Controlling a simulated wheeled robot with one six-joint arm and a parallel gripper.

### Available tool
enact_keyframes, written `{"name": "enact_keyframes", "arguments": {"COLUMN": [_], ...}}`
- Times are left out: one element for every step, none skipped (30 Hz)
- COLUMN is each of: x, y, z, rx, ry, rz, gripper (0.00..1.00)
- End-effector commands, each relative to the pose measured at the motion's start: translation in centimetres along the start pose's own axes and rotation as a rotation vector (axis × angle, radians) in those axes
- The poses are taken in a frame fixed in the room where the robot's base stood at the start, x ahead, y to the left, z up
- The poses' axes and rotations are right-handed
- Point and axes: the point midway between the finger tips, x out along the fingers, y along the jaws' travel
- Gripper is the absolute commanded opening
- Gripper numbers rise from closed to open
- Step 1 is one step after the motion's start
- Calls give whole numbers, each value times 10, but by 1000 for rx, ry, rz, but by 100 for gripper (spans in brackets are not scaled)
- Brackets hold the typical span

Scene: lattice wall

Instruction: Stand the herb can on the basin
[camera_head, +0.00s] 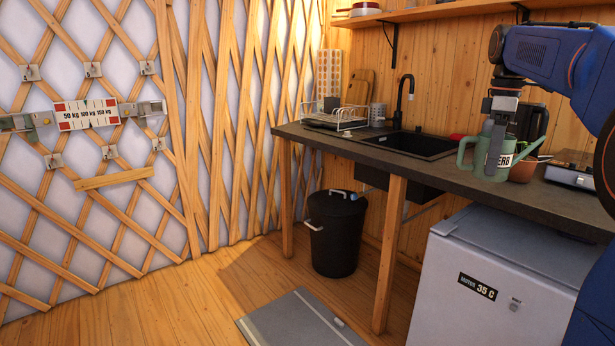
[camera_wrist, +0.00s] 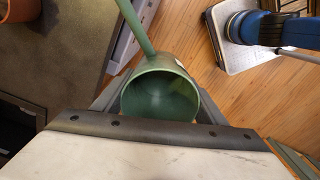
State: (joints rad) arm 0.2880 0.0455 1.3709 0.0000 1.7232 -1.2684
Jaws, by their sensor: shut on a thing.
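The herb can (camera_head: 470,158) is a green watering can with a spout, a handle and a white label partly reading "ERB". My gripper (camera_head: 495,150) is shut on it, with a finger in front of its body. In the wrist view the can's round open mouth (camera_wrist: 160,97) sits between the jaws (camera_wrist: 160,112), apparently empty. The can looks upright, at the worktop's front edge; the floor shows beside it from above. The basin (camera_head: 424,143) is a black sink sunk in the worktop, to the left of the can. Its floor is mostly hidden.
A black tap (camera_head: 404,92) rises behind the basin. A dish rack (camera_head: 338,118) stands left of it on the dark worktop (camera_head: 365,146). A terracotta pot (camera_head: 523,170) and a black kettle (camera_head: 533,120) are close to the can. A grey fridge (camera_head: 500,265) stands below.

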Motion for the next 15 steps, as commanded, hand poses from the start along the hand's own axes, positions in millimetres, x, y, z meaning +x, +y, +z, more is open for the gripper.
{"name": "enact_keyframes", "arguments": {"x": [8,11,16,21,26,33,38,43,51,59,65,75,84,93,105], "y": [0,0,0,0,0,0,0,-1,0,-1,0,-1,-1,-1,-1], "z": [-2,-3,-4,-5,-7,-9,-10,-11,-13,-15,-17,-19,-22,-24,-27], "rx": [7,12,19,24,31,40,47,53,65,73,84,96,107,119,136], "ry": [-1,-1,-1,-1,-1,-1,-1,-2,-2,-2,-2,-2,-2,-3,-3], "rz": [-4,-4,-4,-3,-4,-4,-4,-5,-4,-6,-5,-6,-5,-7,-6], "gripper": [32,32,32,32,32,32,32,32,32,32,32,32,32,32,32]}}
